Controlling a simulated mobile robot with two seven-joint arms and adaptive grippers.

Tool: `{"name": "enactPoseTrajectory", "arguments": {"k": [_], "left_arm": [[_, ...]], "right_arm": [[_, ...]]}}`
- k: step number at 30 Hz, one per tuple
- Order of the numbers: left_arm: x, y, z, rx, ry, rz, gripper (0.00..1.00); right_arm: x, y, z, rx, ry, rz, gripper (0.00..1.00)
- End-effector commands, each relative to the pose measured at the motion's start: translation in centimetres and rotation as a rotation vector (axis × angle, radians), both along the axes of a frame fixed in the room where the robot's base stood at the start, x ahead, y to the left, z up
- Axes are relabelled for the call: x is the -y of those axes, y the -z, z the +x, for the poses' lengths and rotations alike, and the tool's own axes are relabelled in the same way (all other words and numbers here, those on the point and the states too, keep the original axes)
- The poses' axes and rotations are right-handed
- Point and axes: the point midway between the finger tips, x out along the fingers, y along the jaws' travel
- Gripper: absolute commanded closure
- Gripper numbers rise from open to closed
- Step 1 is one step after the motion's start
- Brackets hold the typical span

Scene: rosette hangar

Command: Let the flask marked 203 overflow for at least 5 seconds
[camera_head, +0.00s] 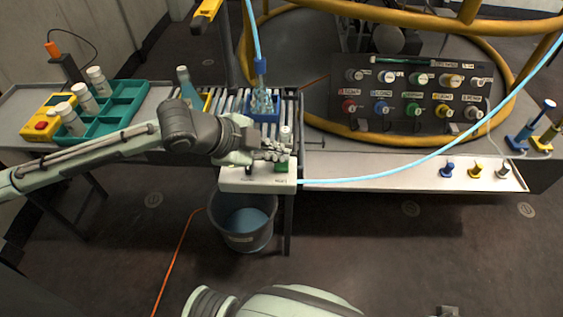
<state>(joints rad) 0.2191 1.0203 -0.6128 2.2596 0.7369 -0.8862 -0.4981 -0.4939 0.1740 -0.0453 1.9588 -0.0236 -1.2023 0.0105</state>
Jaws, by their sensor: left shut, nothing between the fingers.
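A clear flask (262,101) with light blue in it stands in a blue holder (264,115) on the roller conveyor. A blue nozzle (260,67) on a light blue hose is directly above it. I cannot read a number on it or tell whether liquid spills over. Another flask with teal liquid (187,84) stands farther left. My left gripper (281,152) is shut and empty, over a white control box (257,181) at the conveyor's near end. A green button (282,168) shows just below the fingertips; I cannot tell whether they touch. My right gripper is out of view.
A dark bucket (241,241) with blue liquid stands below the box. A teal rack (130,101) with white bottles is on the left table. A panel of coloured knobs (416,100) is at the right. A light blue hose (400,171) crosses the right bench.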

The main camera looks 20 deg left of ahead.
Motion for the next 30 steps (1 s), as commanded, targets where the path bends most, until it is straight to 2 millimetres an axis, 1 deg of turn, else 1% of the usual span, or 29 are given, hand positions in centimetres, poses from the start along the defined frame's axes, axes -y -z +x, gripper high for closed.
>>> {"name": "enactPoseTrajectory", "arguments": {"k": [7, 15, 30], "left_arm": [[0.0, 0.1, 0.0, 0.000, 0.000, 0.000, 1.00], [0.0, 0.8, 0.0, 0.000, 0.000, 0.000, 1.00], [0.0, 1.0, 0.0, 0.000, 0.000, 0.000, 1.00]], "right_arm": [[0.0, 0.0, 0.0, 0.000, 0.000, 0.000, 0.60], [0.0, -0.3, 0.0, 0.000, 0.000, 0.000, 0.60], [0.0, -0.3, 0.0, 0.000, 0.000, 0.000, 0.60]]}}
